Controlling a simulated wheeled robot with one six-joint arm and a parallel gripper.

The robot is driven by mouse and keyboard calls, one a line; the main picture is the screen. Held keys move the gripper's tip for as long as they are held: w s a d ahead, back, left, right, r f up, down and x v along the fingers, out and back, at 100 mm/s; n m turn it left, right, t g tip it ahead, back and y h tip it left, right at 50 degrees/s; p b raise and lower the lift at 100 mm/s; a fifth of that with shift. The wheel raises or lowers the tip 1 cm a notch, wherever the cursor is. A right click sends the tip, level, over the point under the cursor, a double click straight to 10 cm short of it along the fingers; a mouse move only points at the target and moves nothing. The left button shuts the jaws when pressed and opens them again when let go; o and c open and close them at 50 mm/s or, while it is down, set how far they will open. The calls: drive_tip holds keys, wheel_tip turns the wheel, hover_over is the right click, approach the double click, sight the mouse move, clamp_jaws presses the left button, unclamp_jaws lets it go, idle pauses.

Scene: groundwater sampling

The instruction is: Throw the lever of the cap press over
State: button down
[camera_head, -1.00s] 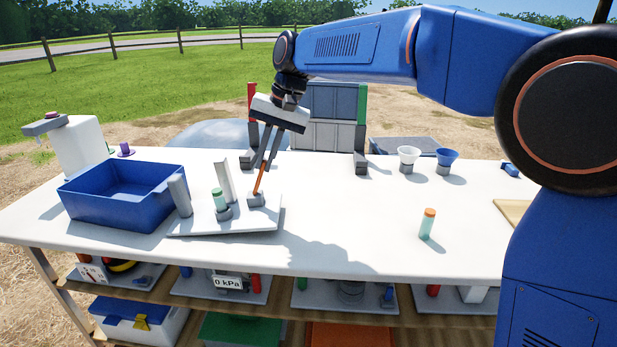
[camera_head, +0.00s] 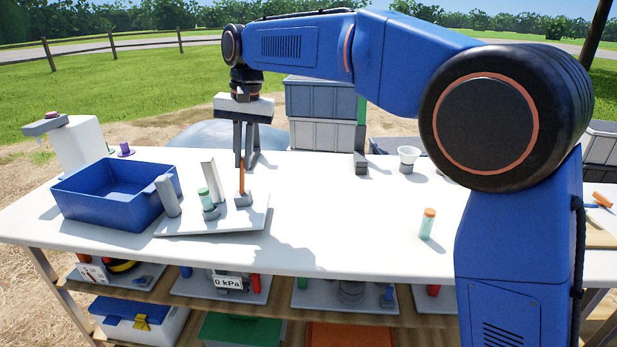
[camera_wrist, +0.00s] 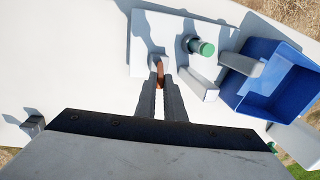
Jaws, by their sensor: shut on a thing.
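The cap press is a light grey plate (camera_head: 225,224) on the white table, with a grey upright post (camera_head: 209,178) and a lever block (camera_head: 243,200). Its orange-brown lever (camera_head: 241,178) stands about upright from the block. A vial with a green cap (camera_head: 205,197) stands in a round grey holder on the plate. My gripper (camera_head: 242,164) points down, shut on the upper part of the lever. In the wrist view, the lever (camera_wrist: 160,73) shows between the fingertips, and the green cap (camera_wrist: 206,48) shows beside the post.
A blue bin (camera_head: 105,212) stands left of the plate, with a grey post between them. A vial with an orange cap (camera_head: 428,223) stands to the right. A white funnel (camera_head: 408,157) is behind it. The table's middle is clear.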

drive_tip(key=shift+a+h, duration=0.4)
drive_tip(key=shift+a, duration=0.45)
drive_tip(key=shift+a+h, duration=0.4)
drive_tip(key=shift+a, duration=0.6)
drive_tip(key=shift+s+a, duration=0.1)
drive_tip(key=shift+a, duration=0.4)
drive_tip(key=shift+a+h, duration=0.35)
drive_tip(key=shift+h, duration=0.05)
